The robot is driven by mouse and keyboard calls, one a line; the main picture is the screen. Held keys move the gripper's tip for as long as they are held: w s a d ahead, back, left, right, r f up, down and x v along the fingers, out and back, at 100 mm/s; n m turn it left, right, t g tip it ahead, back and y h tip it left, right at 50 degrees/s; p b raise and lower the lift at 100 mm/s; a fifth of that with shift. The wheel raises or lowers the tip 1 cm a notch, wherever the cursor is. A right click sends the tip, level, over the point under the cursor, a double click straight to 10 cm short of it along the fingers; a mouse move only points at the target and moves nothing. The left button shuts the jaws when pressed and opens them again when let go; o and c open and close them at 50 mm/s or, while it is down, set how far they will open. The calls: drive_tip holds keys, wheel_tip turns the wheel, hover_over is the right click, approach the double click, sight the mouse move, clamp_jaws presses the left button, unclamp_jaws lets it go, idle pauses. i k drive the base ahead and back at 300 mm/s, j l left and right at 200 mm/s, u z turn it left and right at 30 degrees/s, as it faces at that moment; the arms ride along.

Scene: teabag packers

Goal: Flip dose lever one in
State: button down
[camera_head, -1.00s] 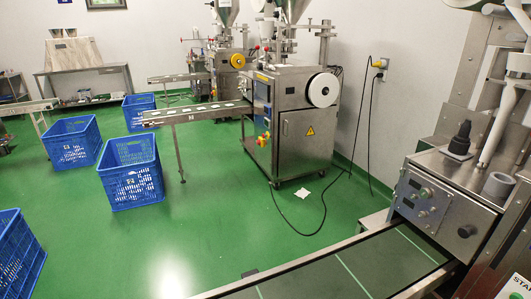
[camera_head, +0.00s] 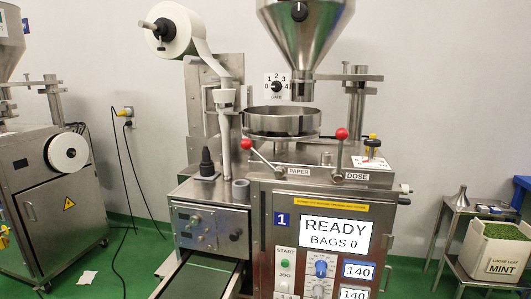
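The teabag machine (camera_head: 330,192) marked with a blue "1" stands in the middle of the head view. Its dose lever (camera_head: 340,154) has a red ball knob and stands nearly upright just left of the DOSE label (camera_head: 357,176). A second red-knobbed lever (camera_head: 262,158), by the PAPER label (camera_head: 299,171), leans to the left. The machine's screen (camera_head: 336,234) reads "READY, BAGS 0". My gripper is not in view.
A steel hopper (camera_head: 306,35) and round pan (camera_head: 281,122) sit above the levers. A conveyor (camera_head: 205,275) runs out at the lower left. Another machine (camera_head: 50,190) stands at left. A crate labelled MINT (camera_head: 497,250) stands on a small table at right.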

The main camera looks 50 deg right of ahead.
sight(342, 134)
drive_tip(key=z, duration=1.25)
drive_tip(key=l+z, duration=0.3)
drive_tip(key=i+l, duration=0.15)
drive_tip(key=l, duration=0.15)
